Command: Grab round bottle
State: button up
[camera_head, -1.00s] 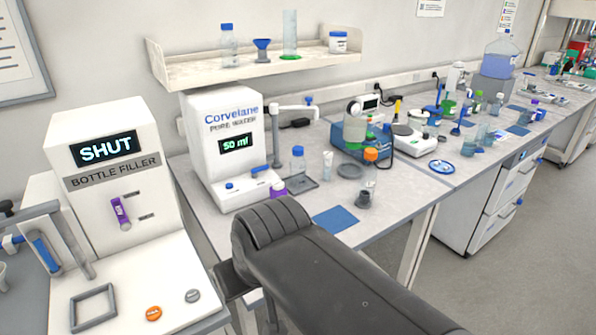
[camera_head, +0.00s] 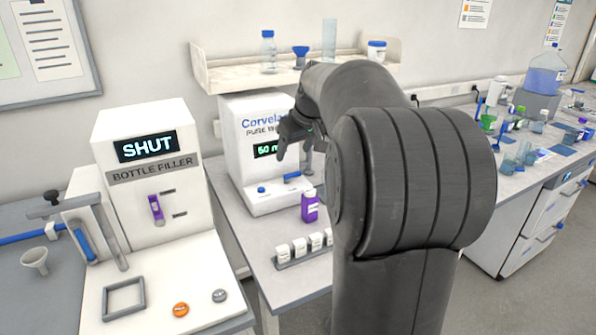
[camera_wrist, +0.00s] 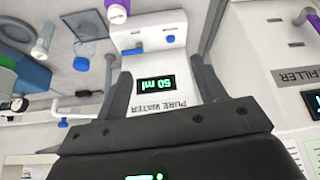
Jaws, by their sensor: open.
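A clear bottle with a blue cap (camera_wrist: 81,62) stands on a dark tray beside the pure water dispenser. The wrist view shows it upside down, left of my fingers; in the head view my arm hides it. Another clear blue-capped bottle (camera_head: 268,50) stands on the wall shelf. A purple bottle with a white cap (camera_head: 310,206) stands in front of the dispenser. I cannot tell which one is meant by the round bottle. My gripper (camera_head: 295,155) is open and empty in front of the dispenser. In the wrist view its fingers (camera_wrist: 160,68) frame the dispenser's display.
The pure water dispenser (camera_head: 262,150) is close behind my gripper. A rack of small white-labelled bottles (camera_head: 303,248) is at the bench front. The bottle filler (camera_head: 150,180) reads SHUT at left. A shelf (camera_head: 225,78) with a funnel and jar hangs above.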

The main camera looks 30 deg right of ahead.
jog(key=w+d+f, duration=0.2)
jog(key=w+d, duration=0.1)
jog(key=d, duration=0.4)
jog(key=w+d+f+t, duration=0.1)
jog(key=w+d+f, duration=0.2)
jog(key=d, duration=0.4)
jog(key=w+d+f, duration=0.2)
jog(key=w+d, duration=0.1)
jog(key=d, duration=0.4)
jog(key=x, duration=1)
jog(key=shift+d+f+n+y, duration=0.2)
jog(key=shift+f+n+y, duration=0.1)
jog(key=shift+c, duration=0.2)
jog(key=c, duration=1.3)
